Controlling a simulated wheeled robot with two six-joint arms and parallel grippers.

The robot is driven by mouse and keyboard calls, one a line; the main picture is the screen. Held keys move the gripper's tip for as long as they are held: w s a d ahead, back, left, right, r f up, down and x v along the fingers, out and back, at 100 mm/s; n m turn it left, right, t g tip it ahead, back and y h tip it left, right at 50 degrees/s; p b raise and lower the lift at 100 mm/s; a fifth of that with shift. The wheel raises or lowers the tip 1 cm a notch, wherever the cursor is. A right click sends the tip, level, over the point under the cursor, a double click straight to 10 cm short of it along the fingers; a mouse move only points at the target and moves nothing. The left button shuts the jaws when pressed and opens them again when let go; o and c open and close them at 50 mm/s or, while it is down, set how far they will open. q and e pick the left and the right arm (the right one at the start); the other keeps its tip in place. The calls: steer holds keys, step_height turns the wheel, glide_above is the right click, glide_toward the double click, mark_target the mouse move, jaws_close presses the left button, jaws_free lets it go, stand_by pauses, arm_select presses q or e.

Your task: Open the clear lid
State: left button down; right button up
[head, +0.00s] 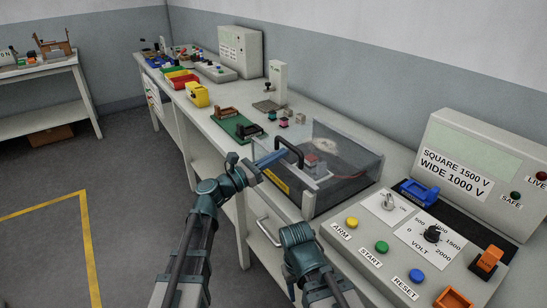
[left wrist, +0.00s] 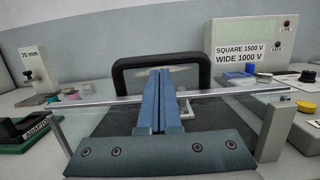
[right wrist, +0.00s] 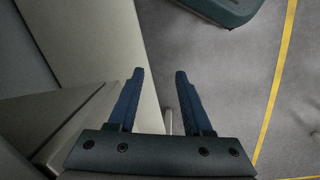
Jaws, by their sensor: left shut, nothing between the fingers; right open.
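The clear lid (head: 345,158) covers the test box on the bench and looks closed. Its black arched handle (head: 289,149) stands up at the front edge; it also shows in the left wrist view (left wrist: 160,62). My left gripper (head: 275,158) is shut and empty, its blue fingers (left wrist: 160,75) pointing at the handle. In the left wrist view the fingers overlap the handle's opening; whether they touch it I cannot tell. My right gripper (right wrist: 158,73) is open and empty, above the floor beside the bench. In the head view its fingers are hidden behind its wrist.
A control panel (head: 372,239) with coloured buttons and knobs stands right of the box, with a voltage display unit (head: 478,160) behind it. A green fixture (head: 238,128) and small coloured parts (head: 284,121) lie to the left. The floor (head: 130,215) in front is clear.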

arm_select(q)
steer(key=d+r+g+y+p, duration=0.1)
steer(key=r+p, duration=0.3)
steer(key=p, duration=0.3)
steer(key=w+d+r+y+p, duration=0.1)
steer(key=r+p, duration=0.3)
steer(key=p, duration=0.3)
steer(key=w+r+g+y+p, duration=0.1)
steer(key=r+p, duration=0.3)
steer(key=p, duration=0.3)
steer(key=shift+d+r+g+y, duration=0.25)
steer(key=shift+d+g+y, duration=0.05)
steer(key=shift+d, duration=0.1)
steer(key=w+d+r+g+y+p, duration=0.1)
steer(key=w+d+r+p, duration=0.4)
steer(key=r+p, duration=0.55)
steer(key=w+d+r+g+y+p, duration=0.1)
steer(key=w+d+p, duration=0.4)
steer(key=d, duration=0.3)
steer(key=w+d+r+y+p, duration=0.2)
steer(key=w+d+p, duration=0.3)
steer(key=d+p, duration=0.2)
steer(key=shift+w+d+r+g, duration=0.15)
steer(key=shift+d+r+g, duration=0.2)
steer(key=shift+d, duration=0.25)
